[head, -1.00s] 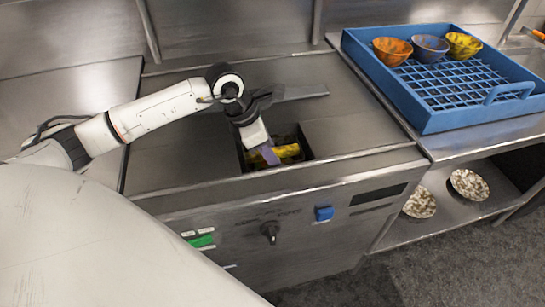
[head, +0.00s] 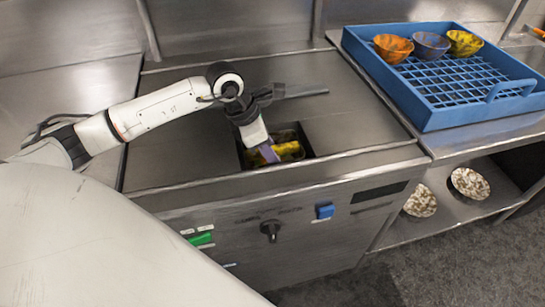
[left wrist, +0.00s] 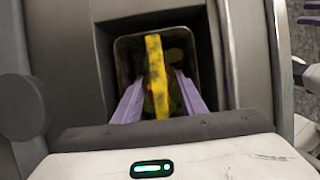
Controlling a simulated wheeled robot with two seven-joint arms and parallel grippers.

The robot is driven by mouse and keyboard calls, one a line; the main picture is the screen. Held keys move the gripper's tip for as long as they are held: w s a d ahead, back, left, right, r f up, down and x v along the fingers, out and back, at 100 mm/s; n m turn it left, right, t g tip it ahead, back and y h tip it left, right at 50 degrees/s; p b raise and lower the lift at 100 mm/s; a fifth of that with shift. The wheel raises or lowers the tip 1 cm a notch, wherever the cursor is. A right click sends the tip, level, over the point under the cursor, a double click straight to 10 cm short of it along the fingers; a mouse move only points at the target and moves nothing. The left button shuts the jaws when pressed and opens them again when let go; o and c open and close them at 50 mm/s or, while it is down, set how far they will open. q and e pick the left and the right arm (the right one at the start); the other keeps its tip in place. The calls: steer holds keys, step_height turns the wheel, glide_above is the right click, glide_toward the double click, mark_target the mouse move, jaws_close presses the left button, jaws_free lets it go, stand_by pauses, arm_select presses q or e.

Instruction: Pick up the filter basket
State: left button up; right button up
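The filter basket sits in a square well in the metal counter. Its yellow, dark-marked bar (head: 288,150) shows in the head view, partly hidden by my gripper. In the left wrist view the yellow bar (left wrist: 157,75) runs lengthwise across the basket's dark, squarish opening. My left gripper (head: 267,154) points down into the well. Its two purple fingers (left wrist: 160,84) are open, one on each side of the bar, with a gap showing on both sides.
A blue rack (head: 460,95) with an orange bowl (head: 393,48), a blue-grey bowl (head: 430,46) and a yellow bowl (head: 464,43) stands to the right. Patterned bowls (head: 469,183) sit on the shelf below. The well's metal edges closely surround the gripper. The counter (head: 345,118) right of the well is clear.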

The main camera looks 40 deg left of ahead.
arm_select(q)
jaws_close()
steer(key=shift+r, duration=0.15)
